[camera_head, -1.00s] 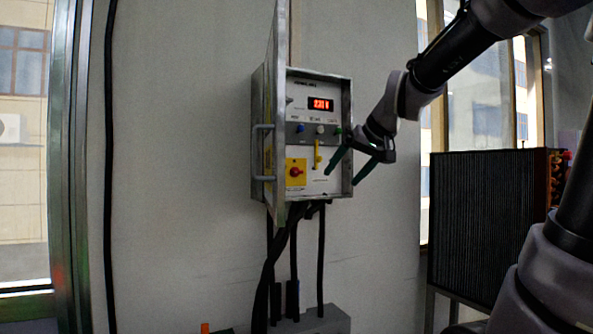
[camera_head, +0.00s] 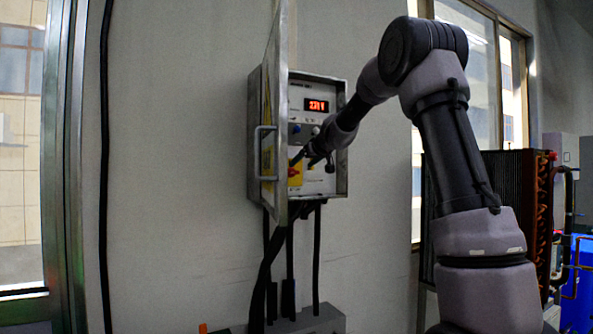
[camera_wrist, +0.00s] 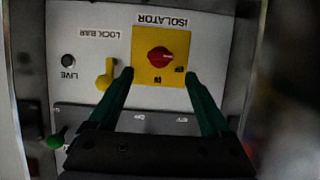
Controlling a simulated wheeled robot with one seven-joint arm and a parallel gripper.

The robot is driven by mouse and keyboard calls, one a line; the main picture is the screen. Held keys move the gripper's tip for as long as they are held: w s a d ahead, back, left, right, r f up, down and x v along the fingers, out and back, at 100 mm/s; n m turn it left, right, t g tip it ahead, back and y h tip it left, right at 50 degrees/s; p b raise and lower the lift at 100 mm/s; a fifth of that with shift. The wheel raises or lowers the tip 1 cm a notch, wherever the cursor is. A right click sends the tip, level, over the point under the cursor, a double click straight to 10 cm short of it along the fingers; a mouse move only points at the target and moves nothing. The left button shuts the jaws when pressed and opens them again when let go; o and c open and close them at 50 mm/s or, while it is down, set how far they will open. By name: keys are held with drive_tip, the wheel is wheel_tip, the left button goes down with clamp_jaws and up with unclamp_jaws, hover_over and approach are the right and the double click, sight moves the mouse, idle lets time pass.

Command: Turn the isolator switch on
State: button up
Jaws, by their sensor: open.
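The isolator switch is a red knob (camera_wrist: 159,57) on a yellow plate (camera_wrist: 142,75), labelled ISOLATOR, inside the open grey control box (camera_head: 342,100). In the wrist view the picture is upside down. My gripper (camera_wrist: 160,75) is open, with its two green fingers on either side of the yellow plate's lower part. The knob lies between and just beyond the fingertips, and contact does not show. In the head view my gripper (camera_head: 300,162) is in front of the panel at the isolator (camera_head: 294,172), partly hiding it.
A yellow lock bar lever (camera_wrist: 105,76) is beside the left finger. A green knob (camera_wrist: 57,141) sits on the grey strip. The box's open door (camera_head: 277,120) stands at the left, close to my gripper. A red display (camera_head: 316,105) is lit above.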

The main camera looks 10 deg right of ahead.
sight(293, 172)
drive_tip(key=shift+x, duration=2.75)
clamp_jaws()
